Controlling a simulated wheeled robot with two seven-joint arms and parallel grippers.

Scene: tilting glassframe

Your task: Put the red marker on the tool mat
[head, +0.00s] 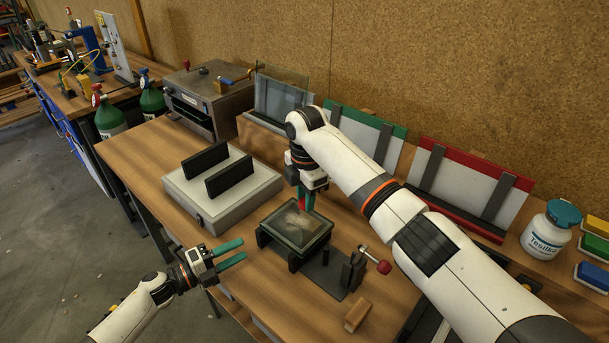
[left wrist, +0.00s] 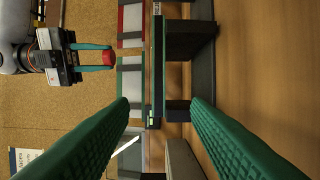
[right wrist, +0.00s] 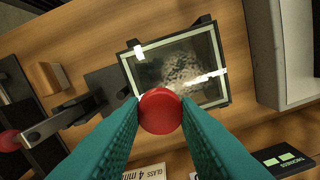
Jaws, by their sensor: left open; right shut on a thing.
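My right gripper (head: 305,199) is shut on the red marker (right wrist: 160,110), whose round red end shows between the green fingers in the right wrist view. The marker also shows at the fingertips in the left wrist view (left wrist: 109,57). In the head view, the gripper is just behind the glass in its dark frame (head: 297,226), with the marker partly hidden. My left gripper (head: 244,251) is open and empty, left of the framed glass. A dark flat surface (head: 427,322) at the lower right, partly behind my right arm, may be the tool mat; I cannot tell.
A lever with a red ball (head: 384,267) and a wooden block (head: 357,315) stand right of the frame. A grey case (head: 222,195) with two black bars lies behind left. Panels with green (head: 380,127) and red (head: 475,165) edges lean at the back, near a white jar (head: 549,232).

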